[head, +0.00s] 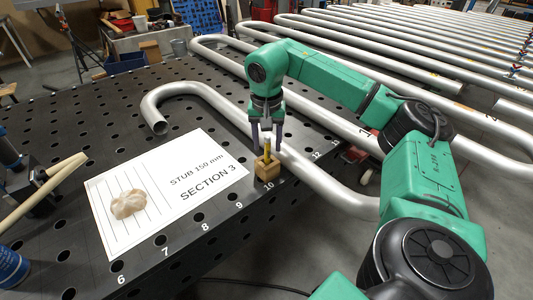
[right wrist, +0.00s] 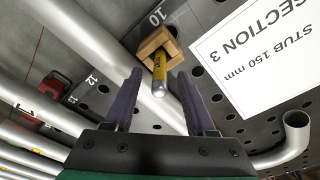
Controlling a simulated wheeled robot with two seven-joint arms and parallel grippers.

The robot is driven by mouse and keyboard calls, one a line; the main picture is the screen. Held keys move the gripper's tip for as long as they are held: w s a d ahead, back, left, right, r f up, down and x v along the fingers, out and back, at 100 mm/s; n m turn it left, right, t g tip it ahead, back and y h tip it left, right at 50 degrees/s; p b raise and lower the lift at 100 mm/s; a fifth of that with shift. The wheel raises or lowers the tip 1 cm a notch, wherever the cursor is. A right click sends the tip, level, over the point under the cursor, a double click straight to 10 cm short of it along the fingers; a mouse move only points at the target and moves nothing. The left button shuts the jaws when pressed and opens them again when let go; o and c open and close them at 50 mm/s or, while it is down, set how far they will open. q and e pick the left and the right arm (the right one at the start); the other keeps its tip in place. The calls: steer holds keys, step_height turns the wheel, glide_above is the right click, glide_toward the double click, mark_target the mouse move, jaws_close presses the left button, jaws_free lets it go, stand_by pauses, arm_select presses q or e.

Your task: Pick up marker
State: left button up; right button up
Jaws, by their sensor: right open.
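The marker (head: 267,152) is yellow with a grey end and stands upright in a small wooden block (head: 267,170) near the table's front edge, by the number 10. My right gripper (head: 267,143) points down over it, its two dark fingers apart. In the right wrist view the marker (right wrist: 160,72) shows between the open fingers (right wrist: 160,76), rising from the wooden block (right wrist: 153,42). No contact between fingers and marker can be made out. My left gripper does not show.
A white "SECTION 3" sheet (head: 190,178) with a pale lump (head: 128,204) on it lies left of the block. A bent metal pipe (head: 222,102) runs close behind the block. More pipe coils (head: 420,70) fill the back right. A blue can (head: 10,268) stands far left.

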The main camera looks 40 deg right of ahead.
mark_target(268, 150)
steer(key=shift+d+f, duration=0.1)
steer(key=shift+f, duration=1.4)
jaws_close()
steer(key=shift+r, duration=0.15)
